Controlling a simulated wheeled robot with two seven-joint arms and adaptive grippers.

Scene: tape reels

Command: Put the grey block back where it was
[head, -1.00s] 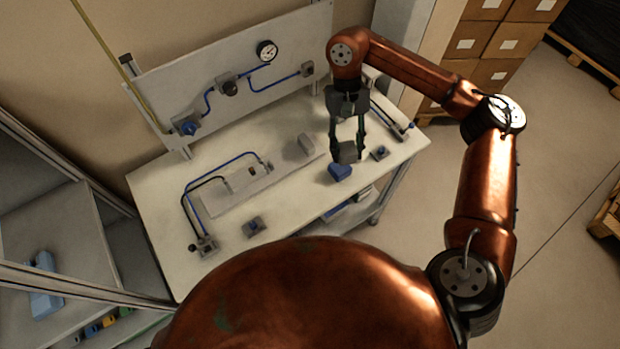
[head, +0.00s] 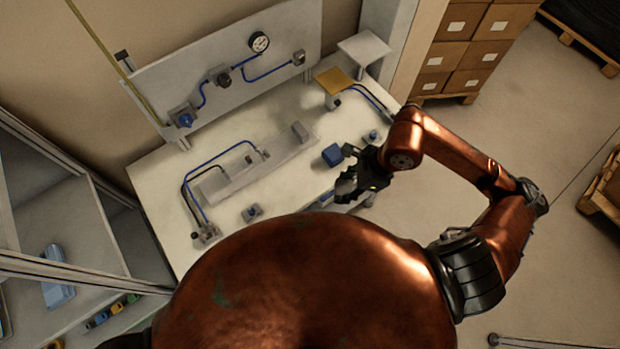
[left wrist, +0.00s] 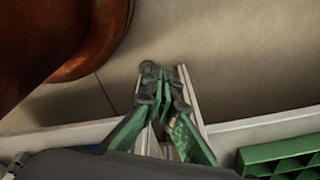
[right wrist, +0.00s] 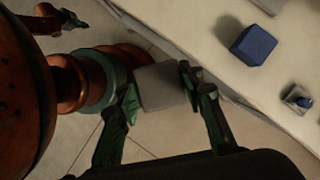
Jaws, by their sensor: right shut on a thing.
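My right gripper (head: 364,180) is shut on a grey block (head: 346,186) beside the front right edge of the workbench (head: 160,195). In the right wrist view the grey block (right wrist: 161,87) sits between the two green fingers, with floor below it.
A blue block (head: 332,155) lies on the bench near the held block; it also shows in the right wrist view (right wrist: 254,45). A yellow plate (head: 334,80) and a white stand (head: 364,48) are at the back right. A green crate (left wrist: 280,160) shows in the left wrist view.

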